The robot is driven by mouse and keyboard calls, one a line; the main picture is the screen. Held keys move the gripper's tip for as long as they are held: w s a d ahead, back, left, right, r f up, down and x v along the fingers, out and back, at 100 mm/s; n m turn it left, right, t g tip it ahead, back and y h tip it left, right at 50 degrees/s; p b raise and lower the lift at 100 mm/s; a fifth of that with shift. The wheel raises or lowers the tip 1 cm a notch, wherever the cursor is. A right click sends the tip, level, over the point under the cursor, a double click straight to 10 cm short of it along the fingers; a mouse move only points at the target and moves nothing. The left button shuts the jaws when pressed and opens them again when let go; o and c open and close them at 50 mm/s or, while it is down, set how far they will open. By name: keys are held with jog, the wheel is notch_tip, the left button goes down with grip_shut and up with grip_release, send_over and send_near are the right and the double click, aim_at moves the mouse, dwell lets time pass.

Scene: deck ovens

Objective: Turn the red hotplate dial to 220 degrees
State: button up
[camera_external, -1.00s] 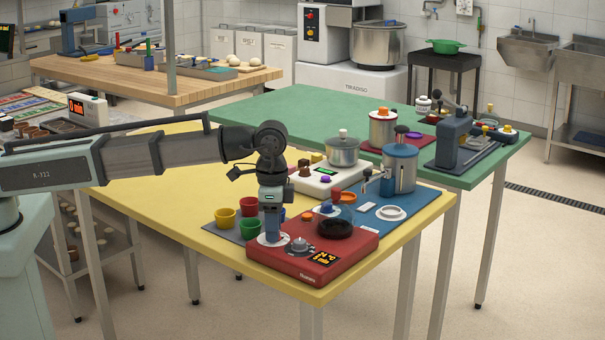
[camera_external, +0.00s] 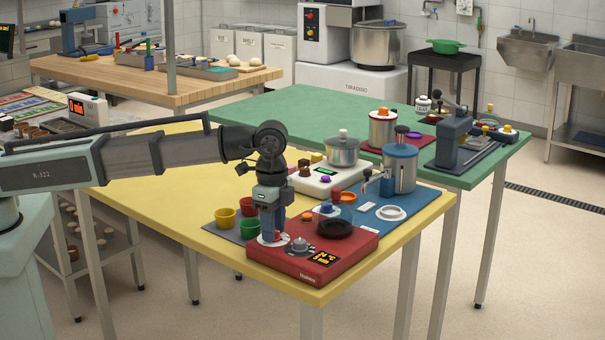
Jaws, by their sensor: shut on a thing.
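The red hotplate (camera_external: 318,262) sits at the front corner of the yellow table. It has a black round plate (camera_external: 335,228) and a dark display (camera_external: 325,257) with orange figures, which look like 24 °C and 0 min. My gripper (camera_external: 271,238) points straight down at the hotplate's left end, shut on the dial there. The dial's pale scale disc (camera_external: 262,241) shows around the fingertips, with a bit of red between them. The fingers hide most of the dial, so its pointer and setting cannot be read. A second, grey dial (camera_external: 299,245) stands just right of the gripper.
Yellow, green and red cups (camera_external: 225,217) stand close left of my gripper. Behind the hotplate are a white device (camera_external: 322,182) with a pot and a blue mat (camera_external: 375,225) with a blue-lidded pot. The yellow table's left part is clear.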

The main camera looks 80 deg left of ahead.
jog(key=o, duration=1)
notch_tip(320, 180, up, 14)
jog(key=shift+f, duration=0.1)
dwell(0.6)
